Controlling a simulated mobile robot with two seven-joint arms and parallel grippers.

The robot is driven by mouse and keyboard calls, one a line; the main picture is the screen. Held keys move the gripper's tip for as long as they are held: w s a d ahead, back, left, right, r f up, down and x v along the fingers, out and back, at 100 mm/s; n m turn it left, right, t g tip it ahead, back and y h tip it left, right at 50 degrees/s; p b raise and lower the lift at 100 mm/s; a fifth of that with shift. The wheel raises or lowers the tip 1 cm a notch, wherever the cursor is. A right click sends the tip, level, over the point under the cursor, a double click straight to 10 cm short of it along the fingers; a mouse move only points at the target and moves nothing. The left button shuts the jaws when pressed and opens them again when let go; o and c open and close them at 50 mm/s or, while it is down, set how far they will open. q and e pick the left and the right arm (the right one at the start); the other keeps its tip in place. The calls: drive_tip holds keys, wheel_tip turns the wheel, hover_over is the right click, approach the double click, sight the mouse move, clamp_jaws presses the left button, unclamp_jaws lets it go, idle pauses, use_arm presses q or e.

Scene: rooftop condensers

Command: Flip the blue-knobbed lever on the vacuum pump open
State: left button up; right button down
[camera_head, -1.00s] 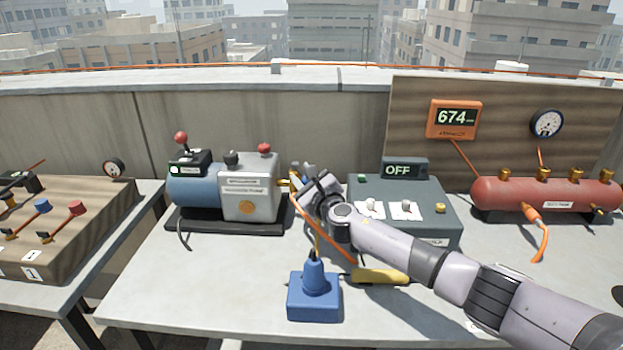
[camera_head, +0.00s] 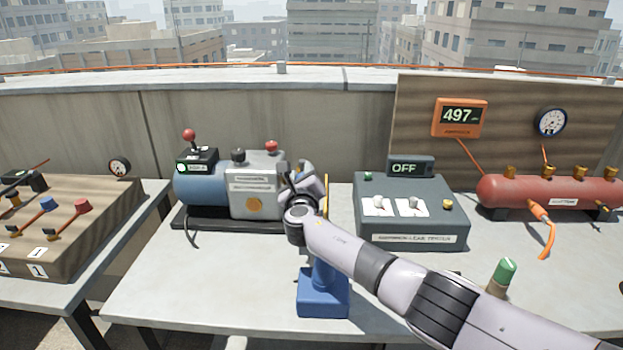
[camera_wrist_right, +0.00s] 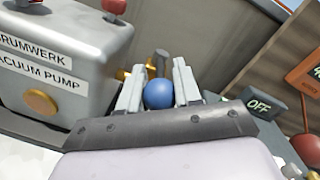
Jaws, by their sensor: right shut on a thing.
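The vacuum pump (camera_head: 255,190) has a blue motor body and a grey housing, and stands on a dark base at the left of the table. It also fills the left of the right wrist view (camera_wrist_right: 85,45). The lever's blue knob (camera_wrist_right: 159,94) sits between the fingers of my right gripper (camera_wrist_right: 160,72), beside the pump's housing, with a brass fitting just behind. My right gripper (camera_head: 293,182) is shut on this knob at the pump's right side. In the head view my gripper and wrist hide most of the lever. My left gripper is out of view.
A blue-based device (camera_head: 322,298) stands in front, partly behind my right arm. A grey leak-tester box (camera_head: 410,237) with an OFF sign (camera_head: 404,168) is right of my gripper. A red tank (camera_head: 550,190) and a green-capped item (camera_head: 503,275) stand farther right. The table's front left is bare.

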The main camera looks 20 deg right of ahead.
drive_tip(key=shift+a+f+m+g+h+b, duration=0.15)
drive_tip(key=shift+a+m+g+h+b, duration=0.15)
drive_tip(key=shift+m+h, duration=0.4)
drive_tip(key=c, duration=0.8)
unclamp_jaws()
drive_tip(key=shift+w, duration=0.1)
drive_tip(key=shift+p+v, duration=0.95)
drive_tip(key=shift+v, duration=0.05)
drive_tip(key=p+v, duration=0.1)
drive_tip(key=v, duration=0.4)
drive_tip(key=shift+p, duration=0.3)
